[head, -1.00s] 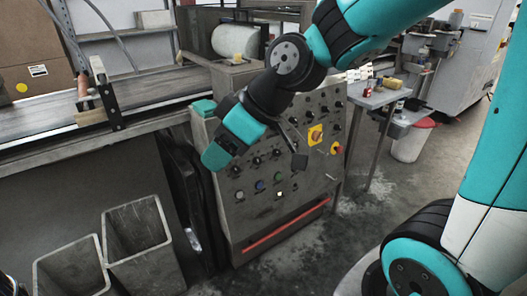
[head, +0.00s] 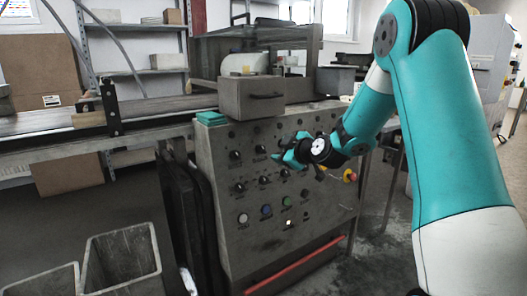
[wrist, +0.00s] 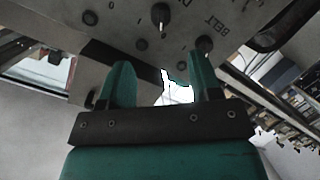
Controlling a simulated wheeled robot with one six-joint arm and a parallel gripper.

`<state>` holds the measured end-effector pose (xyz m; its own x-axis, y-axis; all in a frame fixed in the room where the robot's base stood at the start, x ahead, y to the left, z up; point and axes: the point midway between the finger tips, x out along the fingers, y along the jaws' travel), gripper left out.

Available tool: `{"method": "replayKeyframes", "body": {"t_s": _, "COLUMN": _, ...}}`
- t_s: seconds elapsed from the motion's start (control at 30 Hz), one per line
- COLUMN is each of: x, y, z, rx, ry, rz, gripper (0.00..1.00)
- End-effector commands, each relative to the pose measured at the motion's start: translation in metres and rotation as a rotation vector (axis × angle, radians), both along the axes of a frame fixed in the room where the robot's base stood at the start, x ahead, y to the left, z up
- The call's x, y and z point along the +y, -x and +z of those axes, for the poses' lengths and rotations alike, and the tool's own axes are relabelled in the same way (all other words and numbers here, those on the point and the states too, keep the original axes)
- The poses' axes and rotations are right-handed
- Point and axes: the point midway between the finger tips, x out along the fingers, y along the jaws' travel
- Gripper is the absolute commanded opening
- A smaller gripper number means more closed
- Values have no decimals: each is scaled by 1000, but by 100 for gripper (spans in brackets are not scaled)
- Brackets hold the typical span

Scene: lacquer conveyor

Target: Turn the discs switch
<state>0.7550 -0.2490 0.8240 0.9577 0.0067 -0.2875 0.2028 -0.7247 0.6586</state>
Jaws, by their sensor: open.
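The grey control panel (head: 232,208) stands upright in the middle of the head view, with rows of black knobs. My gripper (head: 278,157) is in front of its upper middle, hiding part of the upper knob row. In the wrist view my gripper (wrist: 163,72) is open and empty, its two teal fingers apart. The panel fills the top of that view. A label starting "DI", cut by the picture edge, is near a black knob (wrist: 160,13). A label "BELT" is above another knob (wrist: 205,43). I cannot tell for sure which knob is the discs switch.
A grey box with a handle (head: 262,97) sits on the panel's top. The panel also carries coloured buttons (head: 266,210) and a red emergency stop (head: 350,175). Conveyor (head: 60,121) is left; two grey bins (head: 122,258) stand at lower left.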

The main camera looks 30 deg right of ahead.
Motion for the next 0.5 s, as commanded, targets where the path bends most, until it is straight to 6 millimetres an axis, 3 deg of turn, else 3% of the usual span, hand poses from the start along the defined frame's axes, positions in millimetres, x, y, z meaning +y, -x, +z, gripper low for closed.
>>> {"method": "replayKeyframes", "body": {"t_s": 0.3, "x": 1, "y": -69, "z": -22, "rx": 1, "ry": -1, "rz": 2, "gripper": 58}}
{"method": "replayKeyframes", "body": {"t_s": 0.5, "x": 1, "y": -97, "z": -30, "rx": 1, "ry": -1, "rz": 2, "gripper": 58}}
